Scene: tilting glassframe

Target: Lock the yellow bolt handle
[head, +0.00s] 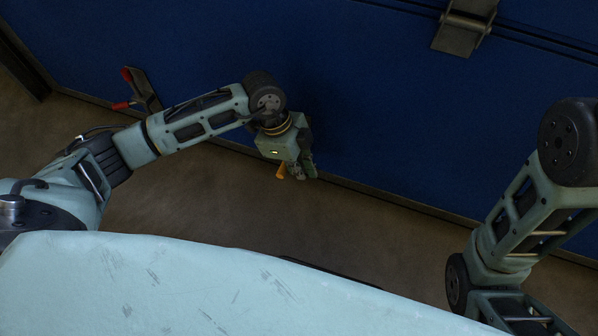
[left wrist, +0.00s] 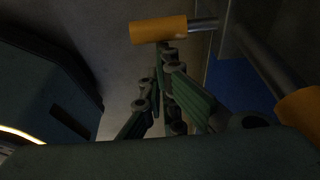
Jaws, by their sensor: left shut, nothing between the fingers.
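The yellow bolt handle (left wrist: 158,30) shows in the left wrist view as a short yellow grip on a metal rod. In the head view only a small yellow piece (head: 280,173) shows beside my left gripper (head: 307,174). My left gripper is shut and empty. In the left wrist view its fingertips (left wrist: 168,52) are just below the yellow grip in the picture. I cannot tell whether they touch it. Part of the bolt is hidden behind the gripper in the head view. My right gripper is out of view.
A large blue panel (head: 400,110) stands in front, with a metal fitting (head: 465,25) at the top right. A red-handled lever (head: 138,88) is on its left. A second orange-yellow part (left wrist: 302,108) shows at the right of the left wrist view. Bare floor (head: 200,205) lies below.

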